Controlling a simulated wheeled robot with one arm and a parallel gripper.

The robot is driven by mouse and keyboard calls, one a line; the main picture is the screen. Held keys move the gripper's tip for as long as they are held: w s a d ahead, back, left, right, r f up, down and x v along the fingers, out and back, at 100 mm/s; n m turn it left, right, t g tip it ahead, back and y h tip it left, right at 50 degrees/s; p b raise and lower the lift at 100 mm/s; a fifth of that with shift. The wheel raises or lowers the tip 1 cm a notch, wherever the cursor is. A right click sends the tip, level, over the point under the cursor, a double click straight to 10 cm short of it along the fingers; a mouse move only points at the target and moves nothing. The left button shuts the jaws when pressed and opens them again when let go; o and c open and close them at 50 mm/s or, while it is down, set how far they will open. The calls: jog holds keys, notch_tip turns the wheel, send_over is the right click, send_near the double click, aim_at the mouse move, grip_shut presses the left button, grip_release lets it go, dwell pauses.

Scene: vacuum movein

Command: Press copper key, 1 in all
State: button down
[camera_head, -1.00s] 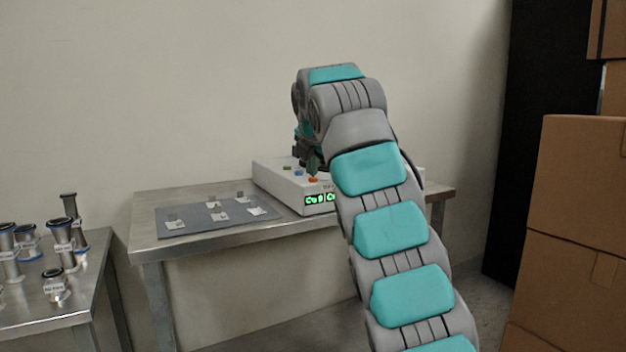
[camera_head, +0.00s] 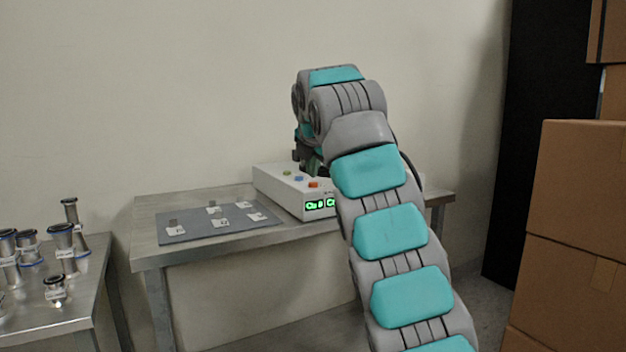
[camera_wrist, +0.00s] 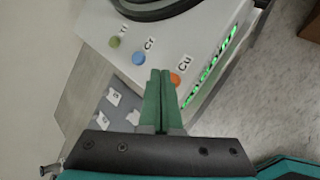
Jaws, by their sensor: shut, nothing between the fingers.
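The copper key is the orange button labelled Cu on the white device (camera_head: 275,187). It shows in the head view (camera_head: 314,184) and in the wrist view (camera_wrist: 175,79). A blue key (camera_wrist: 138,57) labelled Cr and a green key (camera_wrist: 114,42) lie in line with it. My gripper (camera_wrist: 160,73) is shut and empty, its green fingertips together. In the wrist view the tips appear just left of the orange key; I cannot tell their height above the device. In the head view my arm hides most of the gripper. A green-lit display (camera_head: 319,204) is on the device's front.
A grey mat (camera_head: 200,231) with several labelled samples lies left of the device on the metal table (camera_head: 150,206). Another table (camera_head: 45,320) at left holds several metal fittings. Cardboard boxes (camera_head: 575,200) stand at right. A bare wall is behind.

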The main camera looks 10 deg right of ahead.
jog(key=shift+r, duration=0.25)
notch_tip(320, 180, up, 5)
jog(key=p, duration=0.5)
jog(key=shift+f, duration=0.1)
dwell(0.6)
jog(key=shift+s+d+f+m, duration=0.25)
jog(key=shift+s+m, duration=0.2)
jog(key=shift+m, duration=0.25)
jog(key=s+d+f+m+g, duration=0.2)
jog(key=s+f+m+g, duration=0.1)
jog(key=s+f+m, duration=0.5)
jog(key=s+d+f+m+g, duration=0.2)
jog(key=s+f+m, duration=0.4)
jog(key=s, duration=0.5)
jog(key=s+a+f+m+g, duration=0.1)
jog(key=s+f+m+g, duration=0.1)
jog(key=s+f, duration=0.5)
jog(key=s+a+f+m+g, duration=0.1)
jog(key=s+f+m, duration=0.4)
jog(key=s, duration=1)
jog(key=s+a+f+m+g+y, duration=0.1)
jog(key=s+a+f+m+g, duration=0.1)
jog(key=s+f, duration=0.8)
jog(key=shift+s+m+g, duration=0.5)
jog(key=shift+s+m, duration=0.2)
jog(key=shift+s, duration=0.15)
